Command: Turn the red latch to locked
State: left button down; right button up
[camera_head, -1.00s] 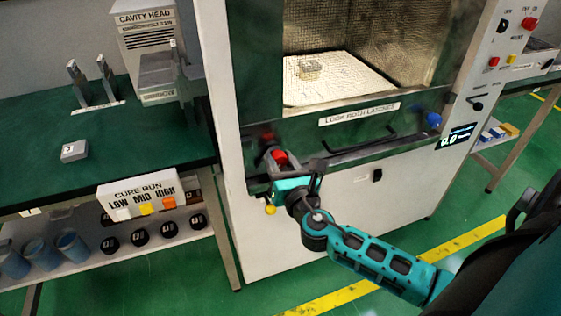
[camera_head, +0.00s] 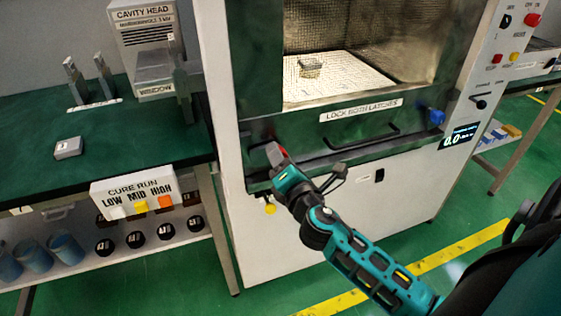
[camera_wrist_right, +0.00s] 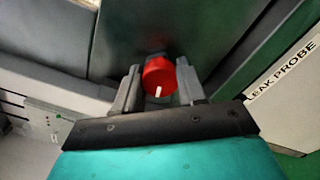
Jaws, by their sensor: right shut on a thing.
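The red latch is a round red knob with a white pointer line, between the fingers in the right wrist view (camera_wrist_right: 159,76). In the head view a bit of the red latch (camera_head: 280,151) shows at the left end of the machine's lower front. My right gripper (camera_head: 273,156) is shut on the latch there; it also shows in the right wrist view (camera_wrist_right: 158,88), with a finger on each side of the knob. The blue latch (camera_head: 435,116) is at the right end of the same front. My left gripper is not in view.
A dark handle bar (camera_head: 360,137) sits between the latches, under the label "LOCK BOTH LATCHES" (camera_head: 361,110). A yellow knob (camera_head: 270,208) is just below my right gripper. A green bench (camera_head: 120,150) stands at the left. The "LEAK PROBE" label (camera_wrist_right: 285,68) is beside the latch.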

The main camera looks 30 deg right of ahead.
jog(key=m, duration=0.4)
jog(key=shift+m+b, duration=0.3)
jog(key=shift+b, duration=0.1)
jog(key=m, duration=0.4)
jog(key=shift+m, duration=0.4)
jog(key=shift+d, duration=0.1)
jog(key=o, duration=1.1)
jog(key=shift+c, duration=0.2)
jog(key=shift+f, duration=0.1)
